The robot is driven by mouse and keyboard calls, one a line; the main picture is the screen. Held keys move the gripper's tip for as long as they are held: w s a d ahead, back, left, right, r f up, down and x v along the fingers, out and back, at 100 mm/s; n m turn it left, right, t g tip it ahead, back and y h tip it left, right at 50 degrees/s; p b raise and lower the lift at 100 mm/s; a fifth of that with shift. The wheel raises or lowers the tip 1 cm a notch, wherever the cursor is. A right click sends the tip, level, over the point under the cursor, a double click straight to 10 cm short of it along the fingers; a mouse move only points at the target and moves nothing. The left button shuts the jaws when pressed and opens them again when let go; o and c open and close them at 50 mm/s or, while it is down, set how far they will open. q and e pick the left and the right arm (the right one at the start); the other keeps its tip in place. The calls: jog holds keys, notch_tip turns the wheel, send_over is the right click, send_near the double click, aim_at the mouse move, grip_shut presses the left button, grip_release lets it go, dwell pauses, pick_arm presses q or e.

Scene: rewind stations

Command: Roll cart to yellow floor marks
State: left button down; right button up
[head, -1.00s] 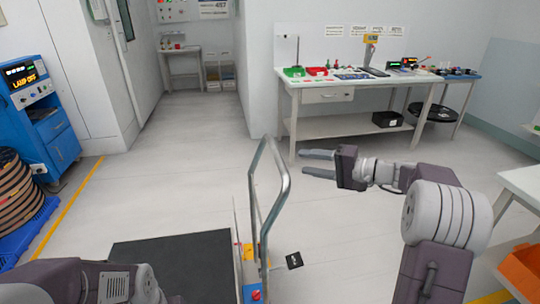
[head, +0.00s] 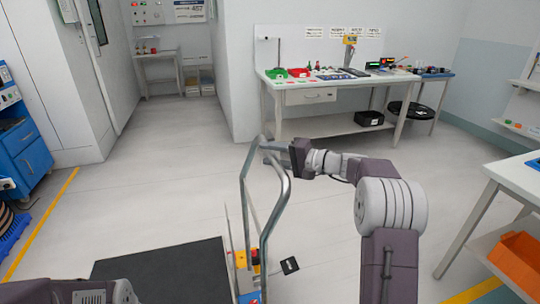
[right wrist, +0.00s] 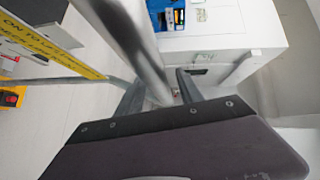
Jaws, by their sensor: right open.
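The cart has a dark flat deck (head: 165,272) at the bottom of the head view. Its grey tubular handle (head: 281,207) rises at the deck's right side. My right gripper (head: 270,150) is at the top of the handle. In the right wrist view, the handle tube (right wrist: 143,50) passes between the two open fingers of my right gripper (right wrist: 160,93). I cannot tell whether a finger touches it. A yellow floor line (head: 42,222) runs along the left, and another yellow mark (head: 474,292) shows at bottom right. My left gripper is out of view.
A workbench (head: 300,97) with tools stands at the back. A blue cabinet (head: 25,155) is at the left. A white table (head: 515,180) with an orange bin (head: 520,258) below is at the right. The floor ahead of the cart is clear.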

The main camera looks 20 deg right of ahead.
grip_shut()
jog(key=shift+f, duration=0.1)
dwell(1.3)
